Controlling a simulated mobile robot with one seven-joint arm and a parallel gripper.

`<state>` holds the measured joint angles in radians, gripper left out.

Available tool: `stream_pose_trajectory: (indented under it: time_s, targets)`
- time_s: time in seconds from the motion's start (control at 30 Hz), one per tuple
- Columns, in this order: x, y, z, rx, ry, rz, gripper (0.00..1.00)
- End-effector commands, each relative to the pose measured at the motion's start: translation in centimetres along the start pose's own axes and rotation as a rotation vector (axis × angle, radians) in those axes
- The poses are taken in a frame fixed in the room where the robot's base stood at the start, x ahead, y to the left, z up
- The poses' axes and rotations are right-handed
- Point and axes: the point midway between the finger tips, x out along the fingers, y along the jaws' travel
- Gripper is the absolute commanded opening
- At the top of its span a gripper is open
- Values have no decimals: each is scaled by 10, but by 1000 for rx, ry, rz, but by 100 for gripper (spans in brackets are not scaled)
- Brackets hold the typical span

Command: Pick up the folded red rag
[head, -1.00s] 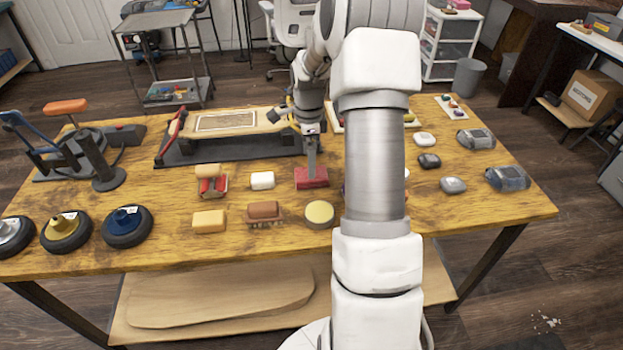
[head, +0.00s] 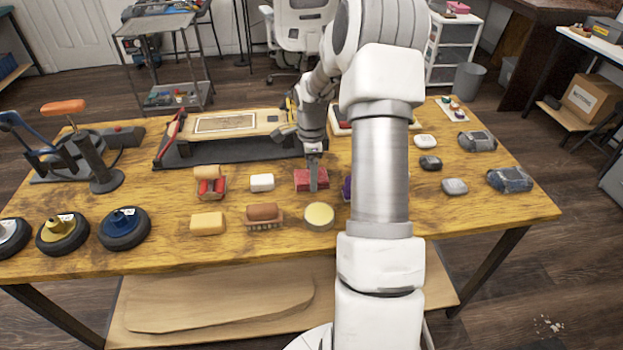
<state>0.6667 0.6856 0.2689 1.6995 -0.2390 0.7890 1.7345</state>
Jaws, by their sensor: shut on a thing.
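The folded red rag (head: 302,181) lies on the wooden workbench, right of a small white block. My gripper (head: 313,184) points straight down over it, its fingers overlapping the rag's middle in the head view. The gripper is shut on the rag. The fingers cover part of the rag, and I cannot make out any gap beneath it.
A white block (head: 262,183), a yellow round tin (head: 319,215) and a brush (head: 263,214) lie close by. A purple item (head: 347,188) is partly hidden behind my arm.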

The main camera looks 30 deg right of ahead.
Motion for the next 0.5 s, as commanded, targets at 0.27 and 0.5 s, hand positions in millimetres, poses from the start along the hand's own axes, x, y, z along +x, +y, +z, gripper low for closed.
stream_pose_trajectory:
  time_s: [0.27,0.5]
  targets:
    - [0,0,0,0,0,0,27]
    - [-13,-1,0,-1,2,-2,27]
